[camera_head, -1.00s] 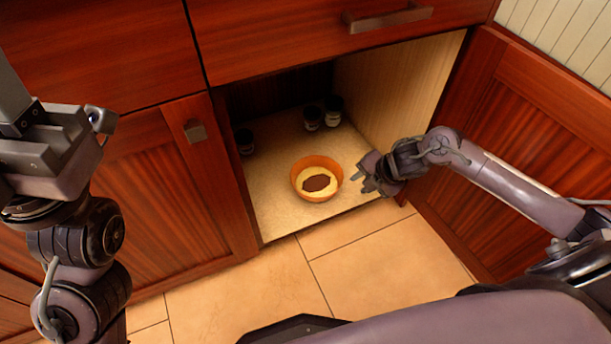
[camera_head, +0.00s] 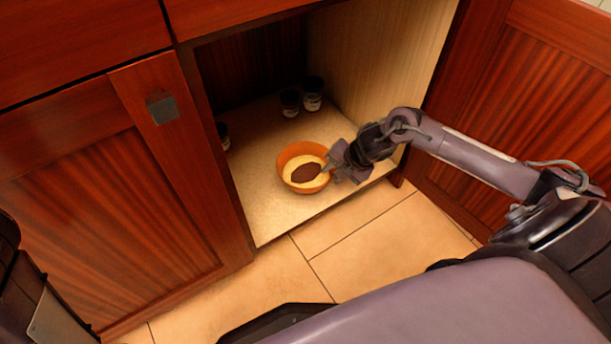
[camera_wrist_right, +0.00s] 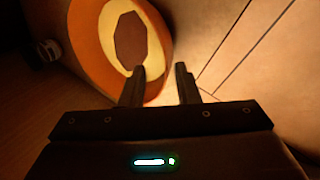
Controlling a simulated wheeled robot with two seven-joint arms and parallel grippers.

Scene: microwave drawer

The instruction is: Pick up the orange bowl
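The orange bowl (camera_head: 283,164) stands upright on the floor of the open cabinet, near its front edge. It has a pale yellow inside and a dark brown patch in the middle. My right gripper (camera_head: 331,171) is at the bowl's right rim. In the right wrist view my right gripper (camera_wrist_right: 160,70) is open, with one finger over the inside of the bowl (camera_wrist_right: 88,45) and the other outside it, so the rim lies between them. Whether either finger touches the bowl cannot be told. My left gripper is out of view.
Two dark jars (camera_head: 313,93) stand at the back of the cabinet, and another (camera_head: 223,136) at its left wall. The open door (camera_head: 520,110) is on the right, a closed door (camera_head: 110,200) on the left. The tiled floor (camera_head: 350,240) in front is clear.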

